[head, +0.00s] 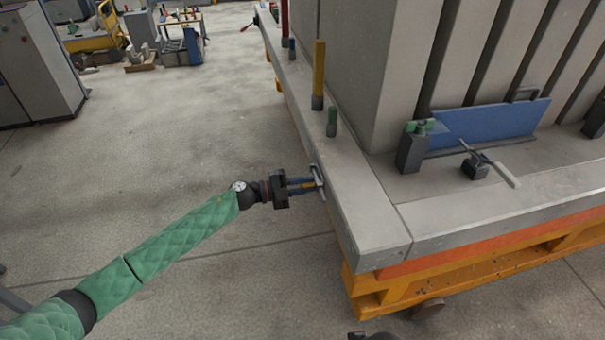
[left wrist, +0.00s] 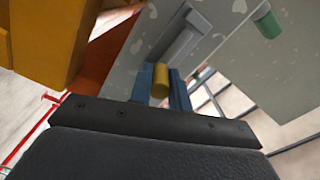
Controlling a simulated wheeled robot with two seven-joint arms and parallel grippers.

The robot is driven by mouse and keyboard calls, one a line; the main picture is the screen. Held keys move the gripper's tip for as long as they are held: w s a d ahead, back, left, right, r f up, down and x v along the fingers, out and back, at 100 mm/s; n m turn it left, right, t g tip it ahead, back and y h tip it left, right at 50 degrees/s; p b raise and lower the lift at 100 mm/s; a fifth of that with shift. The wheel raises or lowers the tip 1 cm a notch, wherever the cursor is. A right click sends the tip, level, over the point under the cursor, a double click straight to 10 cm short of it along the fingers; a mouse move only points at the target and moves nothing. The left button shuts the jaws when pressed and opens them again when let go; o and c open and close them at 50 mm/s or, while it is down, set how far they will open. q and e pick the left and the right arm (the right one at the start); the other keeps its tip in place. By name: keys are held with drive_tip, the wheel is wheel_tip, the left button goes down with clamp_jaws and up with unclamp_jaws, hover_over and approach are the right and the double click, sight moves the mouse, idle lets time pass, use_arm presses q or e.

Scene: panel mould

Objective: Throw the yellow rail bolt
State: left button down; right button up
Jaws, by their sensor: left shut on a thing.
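The yellow rail bolt (left wrist: 160,80) shows as a short yellow round end between my blue fingertips in the left wrist view. In the head view a bit of its yellow (head: 309,188) shows at the side of the grey rail (head: 372,215). My left gripper (head: 314,185) reaches it from the left and is shut on it; its fingers also show in the left wrist view (left wrist: 161,88). A grey bracket (left wrist: 190,42) lies on the rail face just beyond the bolt. The fingers hide most of the bolt.
A tall yellow post (head: 319,70) and a short green post (head: 332,121) stand on the rail. A blue plate (head: 490,125) and a clamp (head: 475,165) lie right of it. An orange-yellow base (head: 470,268) is below.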

use_arm(q)
drive_tip(key=shift+s+d+f, duration=0.1)
drive_tip(key=shift+s+f, duration=0.05)
drive_tip(key=shift+s, duration=0.05)
use_arm(e)
drive_tip(key=shift+d, duration=0.15)
use_arm(q)
drive_tip(key=c, duration=1.3)
unclamp_jaws()
drive_tip(key=shift+s, duration=0.1)
use_arm(e)
drive_tip(key=shift+s, duration=0.15)
use_arm(q)
drive_tip(key=shift+a, duration=0.3)
drive_tip(key=b+v, duration=0.1)
drive_tip(key=v, duration=0.6)
drive_tip(key=shift+a+b, duration=0.15)
drive_tip(key=shift+b, duration=0.2)
use_arm(e)
drive_tip(key=a+f, duration=0.1)
drive_tip(key=w+a+f, duration=0.1)
drive_tip(key=shift+a+f+t+y, duration=0.1)
drive_tip(key=shift+a+t+y, duration=0.2)
drive_tip(key=shift+s+d, duration=0.15)
drive_tip(key=shift+s, duration=0.05)
